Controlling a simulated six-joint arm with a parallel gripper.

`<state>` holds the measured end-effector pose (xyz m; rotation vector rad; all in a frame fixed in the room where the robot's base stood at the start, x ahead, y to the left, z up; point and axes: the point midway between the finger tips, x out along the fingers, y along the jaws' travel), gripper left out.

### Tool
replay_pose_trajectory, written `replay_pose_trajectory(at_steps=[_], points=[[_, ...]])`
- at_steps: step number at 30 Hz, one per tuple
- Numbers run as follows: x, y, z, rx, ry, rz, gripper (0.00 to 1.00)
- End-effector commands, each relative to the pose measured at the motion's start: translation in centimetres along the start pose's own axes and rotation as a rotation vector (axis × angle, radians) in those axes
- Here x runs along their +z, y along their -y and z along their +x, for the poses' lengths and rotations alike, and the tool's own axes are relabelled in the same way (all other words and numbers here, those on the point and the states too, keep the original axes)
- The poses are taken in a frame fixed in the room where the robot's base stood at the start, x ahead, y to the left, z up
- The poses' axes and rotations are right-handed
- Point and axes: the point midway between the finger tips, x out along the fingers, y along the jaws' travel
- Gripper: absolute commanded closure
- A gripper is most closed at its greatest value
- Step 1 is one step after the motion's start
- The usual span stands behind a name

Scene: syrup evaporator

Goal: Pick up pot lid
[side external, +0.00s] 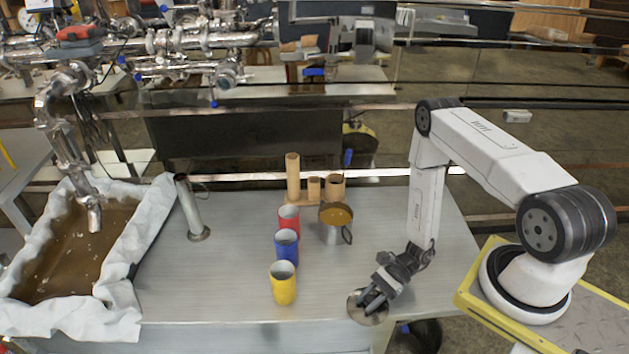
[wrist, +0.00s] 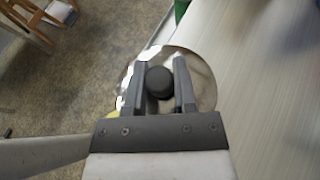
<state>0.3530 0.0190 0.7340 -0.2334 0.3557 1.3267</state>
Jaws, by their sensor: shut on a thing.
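The pot lid (side external: 357,308) is a round, shiny metal disc with a black knob (wrist: 159,82). In the side view it is at the front right edge of the metal table, tilted towards the camera. My gripper (side external: 374,301) is at the lid, and in the wrist view my gripper (wrist: 160,85) has one finger on each side of the knob, shut on it. The lid (wrist: 202,80) shows around the fingers. In the wrist view it overlaps the table edge, with floor beyond. I cannot tell whether it touches the table. The metal pot (side external: 333,234) stands open behind, holding amber liquid.
Yellow (side external: 283,288), blue (side external: 286,251) and red (side external: 289,222) cups stand in a row at the table's middle. Brown cylinders (side external: 293,178) stand behind. A metal tube (side external: 190,210) stands at left, beside a cloth-lined basin (side external: 143,225). The table's front left is clear.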

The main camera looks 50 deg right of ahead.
Motion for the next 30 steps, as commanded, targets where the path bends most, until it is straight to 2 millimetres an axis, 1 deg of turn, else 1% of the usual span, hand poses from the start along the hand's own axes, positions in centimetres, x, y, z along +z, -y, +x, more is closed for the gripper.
replay_pose_trajectory(at_steps=[8, 14, 20, 30], points=[[0.1, 0.0, 0.0, 0.0, 0.0, 0.0, 1.0], [0.7, 0.1, -0.3, -0.001, 0.0, -0.001, 1.0], [2.3, 0.0, -0.9, 0.0, 0.0, -0.001, 1.0], [6.1, -0.2, -2.5, -0.001, 0.0, -0.001, 1.0]])
